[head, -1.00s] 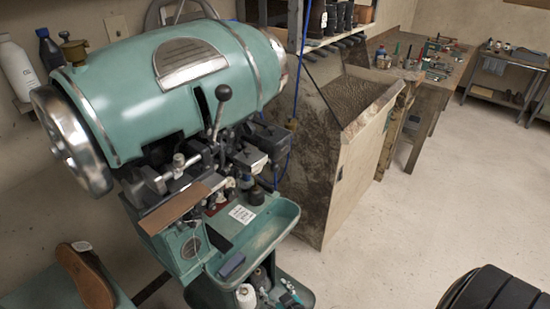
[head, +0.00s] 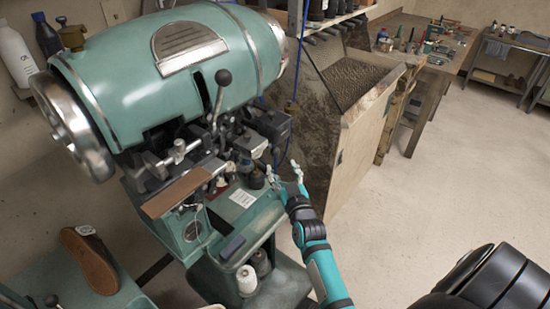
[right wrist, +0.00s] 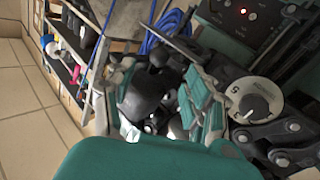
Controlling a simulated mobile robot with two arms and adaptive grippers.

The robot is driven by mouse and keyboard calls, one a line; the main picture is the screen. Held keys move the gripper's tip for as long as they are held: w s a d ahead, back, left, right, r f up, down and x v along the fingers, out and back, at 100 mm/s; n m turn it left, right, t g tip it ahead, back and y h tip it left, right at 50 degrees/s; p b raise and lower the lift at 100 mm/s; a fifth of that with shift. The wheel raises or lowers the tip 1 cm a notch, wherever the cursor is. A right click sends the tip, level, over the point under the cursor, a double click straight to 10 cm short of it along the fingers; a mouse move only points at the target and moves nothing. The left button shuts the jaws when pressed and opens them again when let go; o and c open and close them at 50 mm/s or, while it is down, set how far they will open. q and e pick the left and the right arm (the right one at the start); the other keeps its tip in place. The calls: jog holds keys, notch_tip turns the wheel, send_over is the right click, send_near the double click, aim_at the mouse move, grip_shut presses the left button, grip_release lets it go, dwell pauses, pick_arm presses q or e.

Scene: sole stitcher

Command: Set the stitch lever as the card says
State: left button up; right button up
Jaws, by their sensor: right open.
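The stitch lever (head: 222,78), a metal rod with a black ball knob, stands upright at the front of the green stitcher (head: 165,85). The white card (head: 243,197) lies on the machine's green tray; its print is too small to read. My right gripper (head: 283,176) is open, right of the card and below and right of the lever, apart from the knob. In the right wrist view, its spread fingers (right wrist: 165,95) show with dark machine parts behind them. My left gripper is not clearly seen.
A brown sole strip (head: 178,194) sits on the machine's front arm. A white thread spool (head: 246,279) stands below the tray. A dusty bin (head: 360,155) is at right. Open floor (head: 450,200) lies beyond.

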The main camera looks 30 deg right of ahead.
aim_at(276, 155)
jog(key=b+x, duration=0.3)
jog(key=x, duration=0.5)
jog(key=shift+f+b, duration=0.2)
jog(key=shift+b, duration=0.2)
jog(key=shift+w+d+r, duration=0.15)
jog(key=shift+w+d, duration=0.05)
jog(key=shift+w, duration=0.3)
jog(key=shift+s+a+r, duration=0.1)
grip_shut()
